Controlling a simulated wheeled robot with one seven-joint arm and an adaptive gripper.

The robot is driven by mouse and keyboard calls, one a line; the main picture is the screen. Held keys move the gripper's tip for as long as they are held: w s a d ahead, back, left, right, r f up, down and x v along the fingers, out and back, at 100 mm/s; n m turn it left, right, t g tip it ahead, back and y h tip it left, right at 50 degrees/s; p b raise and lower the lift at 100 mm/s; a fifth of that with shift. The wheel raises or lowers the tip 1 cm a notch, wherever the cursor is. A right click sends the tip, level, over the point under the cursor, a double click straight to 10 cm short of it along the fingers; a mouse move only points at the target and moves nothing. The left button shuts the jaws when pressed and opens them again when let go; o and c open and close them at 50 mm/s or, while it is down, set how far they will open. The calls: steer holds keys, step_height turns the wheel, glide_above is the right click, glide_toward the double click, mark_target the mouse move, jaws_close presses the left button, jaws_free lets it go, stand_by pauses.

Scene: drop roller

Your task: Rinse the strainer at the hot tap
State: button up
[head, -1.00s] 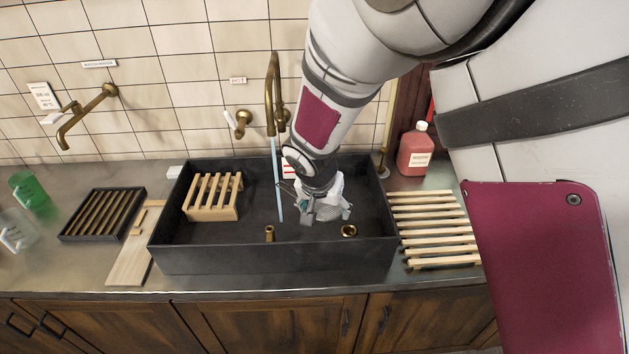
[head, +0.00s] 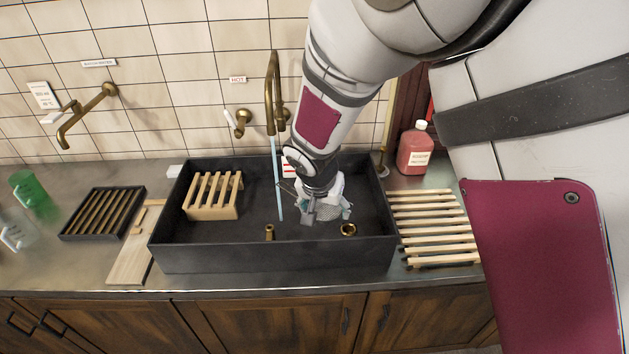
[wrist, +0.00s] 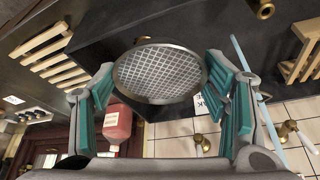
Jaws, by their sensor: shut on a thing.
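The strainer (head: 326,210), a round grey mesh disc, is held low inside the dark sink basin, right of the water stream. In the wrist view the strainer (wrist: 160,72) shows its mesh face between the fingers. My gripper (wrist: 165,85) is shut on it, with the teal-padded fingers at its two sides; in the head view my gripper (head: 322,204) partly hides it. The brass hot tap (head: 273,95), beside the HOT label (head: 238,80), runs a thin stream of water (head: 277,175). The stream (wrist: 250,75) passes apart from the strainer.
The black sink (head: 200,258) holds a wooden rack (head: 212,196) at left and brass fittings (head: 348,230) on its floor. A second tap (head: 88,115) is on the left wall. A slatted rack (head: 432,228) and a red bottle (head: 415,150) stand right of the sink.

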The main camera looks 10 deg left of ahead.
steer(key=shift+r, duration=0.1)
stand_by(0.3)
steer(key=s+d+r, duration=0.3)
steer(key=s, duration=0.1)
steer(key=shift+r, duration=0.4)
steer(key=shift+s, duration=0.1)
stand_by(0.4)
